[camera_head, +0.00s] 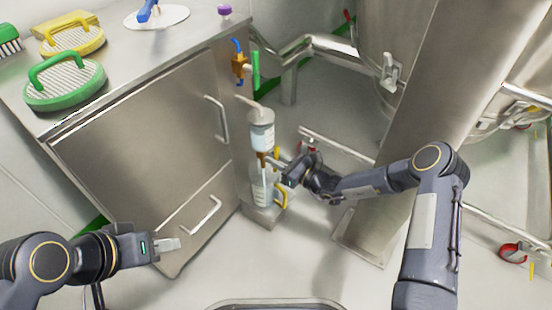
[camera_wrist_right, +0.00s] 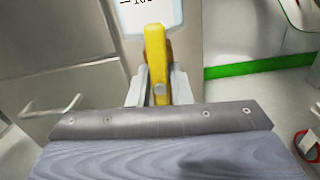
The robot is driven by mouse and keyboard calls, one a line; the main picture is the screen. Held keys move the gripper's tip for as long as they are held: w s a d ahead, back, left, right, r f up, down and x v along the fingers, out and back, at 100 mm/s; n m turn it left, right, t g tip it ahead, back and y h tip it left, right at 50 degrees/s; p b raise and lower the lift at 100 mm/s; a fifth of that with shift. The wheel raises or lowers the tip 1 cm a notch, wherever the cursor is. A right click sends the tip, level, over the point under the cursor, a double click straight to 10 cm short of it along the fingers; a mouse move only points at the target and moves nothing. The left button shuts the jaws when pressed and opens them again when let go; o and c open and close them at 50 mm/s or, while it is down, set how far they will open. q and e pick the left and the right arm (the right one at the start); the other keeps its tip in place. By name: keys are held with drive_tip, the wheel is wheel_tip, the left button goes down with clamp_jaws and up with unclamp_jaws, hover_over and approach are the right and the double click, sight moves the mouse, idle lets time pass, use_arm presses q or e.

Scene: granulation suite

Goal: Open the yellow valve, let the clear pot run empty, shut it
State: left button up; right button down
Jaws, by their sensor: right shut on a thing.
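The clear pot (camera_head: 262,136), with a pale lid and label, is mounted beside the steel cabinet; its lower part also shows at the top of the right wrist view (camera_wrist_right: 150,14). Its liquid level is too small to tell. A clear vessel (camera_head: 261,188) with a yellow handle stands below it. My right gripper (camera_head: 284,169) is shut on the yellow valve (camera_wrist_right: 155,55), just under the pot. The lever stands upright between the fingers in the wrist view. My left gripper (camera_head: 168,245) is in front of the cabinet, away from the pot; its finger gap cannot be made out.
The steel cabinet (camera_head: 140,130) fills the left, with green (camera_head: 65,87) and yellow (camera_head: 72,38) handled sieves on top. An orange valve fitting (camera_head: 240,65) is on its side. A thick steel column (camera_head: 420,110) stands right of the pot. Open floor lies in front.

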drive_tip(key=shift+f, duration=0.1)
idle(0.4)
drive_tip(key=c, duration=1.3)
unclamp_jaws()
drive_tip(key=shift+s+d, duration=0.1)
drive_tip(key=shift+s+d+p, duration=0.2)
drive_tip(key=shift+d+p, duration=0.1)
drive_tip(key=shift+d, duration=0.05)
drive_tip(key=p+v, duration=0.2)
drive_tip(key=v, duration=0.5)
drive_tip(key=shift+a, duration=0.1)
